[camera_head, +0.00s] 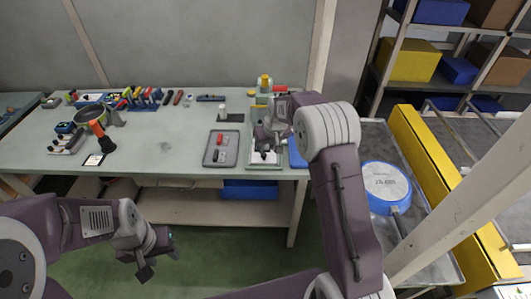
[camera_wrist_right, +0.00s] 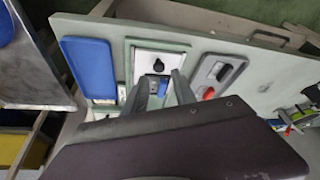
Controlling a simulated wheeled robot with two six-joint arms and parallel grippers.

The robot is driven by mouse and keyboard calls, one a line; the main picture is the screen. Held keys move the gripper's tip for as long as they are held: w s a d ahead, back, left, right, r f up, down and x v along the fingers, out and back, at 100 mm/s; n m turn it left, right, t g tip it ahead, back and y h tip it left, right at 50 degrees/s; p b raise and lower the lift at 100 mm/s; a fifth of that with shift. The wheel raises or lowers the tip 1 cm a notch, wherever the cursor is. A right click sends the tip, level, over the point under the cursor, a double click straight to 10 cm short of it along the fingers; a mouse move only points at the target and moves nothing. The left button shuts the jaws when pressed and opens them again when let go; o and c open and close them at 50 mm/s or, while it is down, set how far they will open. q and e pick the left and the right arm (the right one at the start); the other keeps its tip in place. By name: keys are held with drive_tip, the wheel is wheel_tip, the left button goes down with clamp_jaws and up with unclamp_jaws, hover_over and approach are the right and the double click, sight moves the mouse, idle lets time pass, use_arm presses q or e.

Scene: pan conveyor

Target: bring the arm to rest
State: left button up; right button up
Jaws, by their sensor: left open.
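My right gripper (camera_head: 268,152) is over the right end of the workbench, above a green-edged tray with a white panel. In the right wrist view its two fingers (camera_wrist_right: 160,84) are apart, with a small blue-grey part showing between them; whether they touch it is unclear. A dark knob-like piece (camera_wrist_right: 158,66) lies on the white panel (camera_wrist_right: 143,58) just beyond the fingertips. My left gripper (camera_head: 160,262) hangs open and empty in front of the bench, low over the green floor.
A grey tray (camera_head: 221,149) with red and grey pieces lies left of the right gripper, and a blue board (camera_wrist_right: 88,70) on its other side. A blue-rimmed pan (camera_head: 385,184) sits on the conveyor beside a yellow rail (camera_head: 437,180). Tools crowd the bench's left. Shelves stand behind.

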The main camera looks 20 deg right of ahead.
drive_tip(key=shift+s+r, duration=0.25)
drive_tip(key=shift+r, duration=0.4)
drive_tip(key=s+a+r, duration=0.1)
drive_tip(key=s+r, duration=0.4)
drive_tip(key=s, duration=0.3)
drive_tip(key=s+f+g, duration=0.1)
drive_tip(key=s+f, duration=0.2)
drive_tip(key=s, duration=0.8)
drive_tip(key=s+f+m+g, duration=0.1)
drive_tip(key=s+f, duration=0.3)
drive_tip(key=s, duration=0.6)
drive_tip(key=shift+s+d+f+g, duration=0.25)
drive_tip(key=shift+s+g, duration=0.15)
drive_tip(key=shift+g, duration=0.2)
